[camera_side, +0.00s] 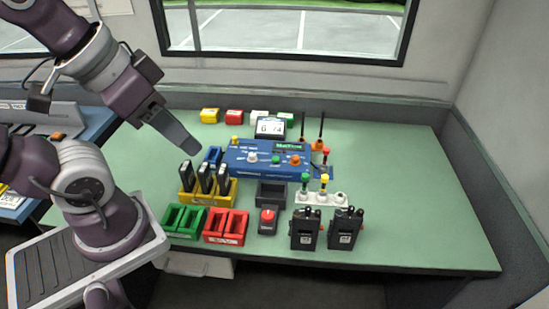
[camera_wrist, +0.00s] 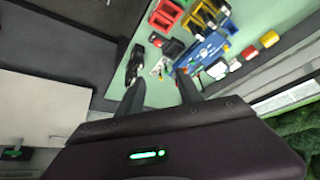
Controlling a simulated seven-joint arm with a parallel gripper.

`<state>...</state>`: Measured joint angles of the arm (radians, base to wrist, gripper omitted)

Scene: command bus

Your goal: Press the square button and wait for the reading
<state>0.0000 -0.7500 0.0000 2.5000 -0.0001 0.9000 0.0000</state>
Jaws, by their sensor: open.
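A blue device box (camera_side: 240,168) sits mid-table with white (camera_side: 252,158), green (camera_side: 276,160) and orange (camera_side: 295,160) controls on its top. I cannot tell which control is square. A small display (camera_side: 270,127) with dark digits stands behind it; the digits are too small to read surely. A red button (camera_side: 267,215) on a dark base stands near the front. My gripper (camera_side: 192,147) is open and empty, above the table's left part, left of the blue box and apart from it. In the wrist view, its fingers (camera_wrist: 161,92) are spread; the blue box (camera_wrist: 207,50) lies beyond them.
Yellow (camera_side: 226,193), green (camera_side: 182,222) and red (camera_side: 226,226) bins stand left front; the yellow one holds dark radios. Two black radios (camera_side: 306,231) stand front right. A white strip (camera_side: 338,198) has coloured knobs. Small coloured blocks line the back. The table's right side (camera_side: 420,200) is clear.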

